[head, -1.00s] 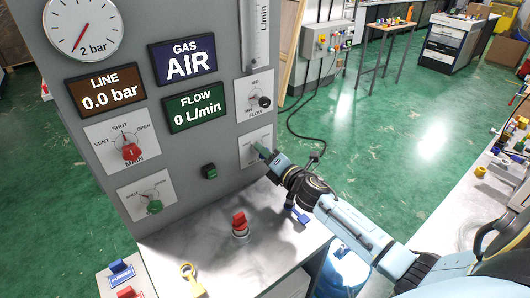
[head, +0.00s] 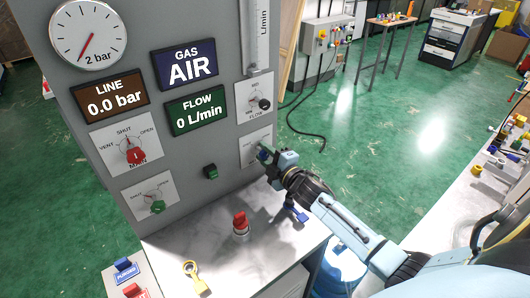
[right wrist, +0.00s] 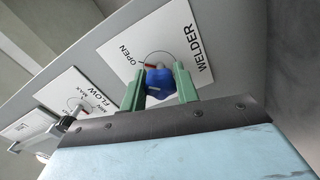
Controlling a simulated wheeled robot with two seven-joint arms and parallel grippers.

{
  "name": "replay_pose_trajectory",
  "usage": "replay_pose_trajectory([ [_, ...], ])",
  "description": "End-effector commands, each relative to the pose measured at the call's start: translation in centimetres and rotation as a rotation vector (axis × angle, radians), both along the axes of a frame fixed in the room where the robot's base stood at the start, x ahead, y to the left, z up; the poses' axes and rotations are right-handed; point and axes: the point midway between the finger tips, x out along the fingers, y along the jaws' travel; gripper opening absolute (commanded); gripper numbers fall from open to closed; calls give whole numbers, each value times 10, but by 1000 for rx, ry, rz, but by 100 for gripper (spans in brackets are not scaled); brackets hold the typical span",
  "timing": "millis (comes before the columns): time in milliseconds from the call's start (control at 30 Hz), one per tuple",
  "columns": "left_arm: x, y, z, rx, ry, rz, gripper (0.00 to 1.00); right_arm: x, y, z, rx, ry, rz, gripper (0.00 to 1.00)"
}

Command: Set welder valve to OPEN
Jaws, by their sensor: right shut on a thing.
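The welder valve is a blue knob (right wrist: 158,80) on a white plate (right wrist: 186,40) marked WELDER and OPEN in the right wrist view. In the head view the plate (head: 250,145) is at the panel's lower right, partly covered by my right gripper (head: 264,156). The green fingers of my right gripper (right wrist: 160,84) are on both sides of the knob and shut on it. A small red and white mark shows by the knob on the OPEN side. The exact pointer setting is hard to tell. My left gripper is not in view.
Above the welder plate is the FLOW knob (head: 264,104). The MAIN valve (head: 135,156) has a red knob, with a green knob (head: 157,206) below.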

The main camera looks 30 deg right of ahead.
Motion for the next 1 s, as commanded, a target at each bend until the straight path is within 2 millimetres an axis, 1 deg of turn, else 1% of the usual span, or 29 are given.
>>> replay_pose_trajectory([
  [267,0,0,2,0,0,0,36,0,0,0,61,5,-1,8],
  [667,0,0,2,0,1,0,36,0,0,0,68,6,-1,8],
  [700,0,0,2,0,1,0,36,0,0,0,68,6,-1,32],
  [867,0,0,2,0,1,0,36,0,0,0,67,6,-1,52],
  [1000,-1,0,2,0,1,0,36,0,0,0,66,5,0,52],
])
